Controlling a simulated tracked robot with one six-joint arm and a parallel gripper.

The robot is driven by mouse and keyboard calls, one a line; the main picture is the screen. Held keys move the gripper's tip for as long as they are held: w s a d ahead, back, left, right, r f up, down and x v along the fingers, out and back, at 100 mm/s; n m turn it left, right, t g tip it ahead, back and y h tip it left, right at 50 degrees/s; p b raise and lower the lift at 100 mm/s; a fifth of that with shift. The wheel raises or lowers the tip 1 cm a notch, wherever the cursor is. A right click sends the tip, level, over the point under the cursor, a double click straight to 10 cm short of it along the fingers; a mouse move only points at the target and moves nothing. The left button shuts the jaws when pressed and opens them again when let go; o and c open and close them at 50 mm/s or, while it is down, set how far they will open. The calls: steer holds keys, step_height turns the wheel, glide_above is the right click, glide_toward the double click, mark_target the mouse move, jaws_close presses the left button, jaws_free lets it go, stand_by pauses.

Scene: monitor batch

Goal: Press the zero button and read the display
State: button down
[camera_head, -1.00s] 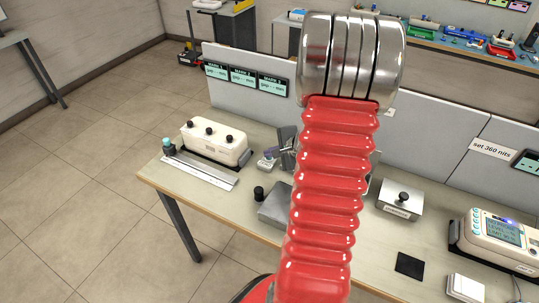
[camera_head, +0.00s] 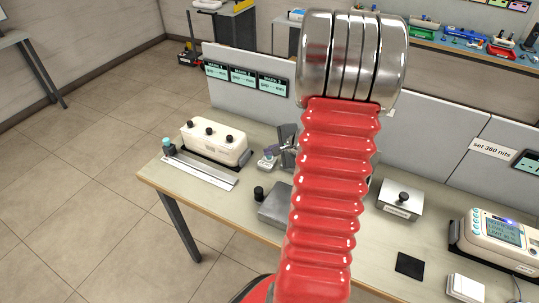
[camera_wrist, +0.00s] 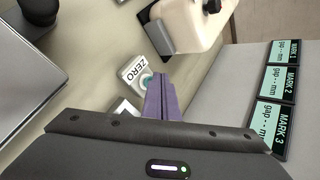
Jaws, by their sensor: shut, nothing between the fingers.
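The small white ZERO box (camera_wrist: 134,68) with its teal round button (camera_wrist: 147,80) lies on the bench in the wrist view; it also shows in the head view (camera_head: 265,165). My gripper (camera_wrist: 160,84) has shut purple fingers, with their tips at or just over the button's edge; I cannot tell whether they touch it. In the head view my red arm hides part of the gripper (camera_head: 272,154). Three displays, MARK 1 (camera_wrist: 287,52), MARK 2 (camera_wrist: 279,83) and MARK 3 (camera_wrist: 270,118), show "gap -- mm" with dashes for a value.
A cream housing with black knobs (camera_head: 214,144) stands left on the bench, with a pale rule (camera_head: 205,172) before it. A grey block (camera_head: 274,208) lies nearer the front. A grey partition (camera_head: 228,97) runs behind. A cream meter (camera_head: 490,239) stands at right.

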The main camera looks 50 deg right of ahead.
steer(key=shift+r, duration=0.25)
steer(key=shift+r, duration=2.55)
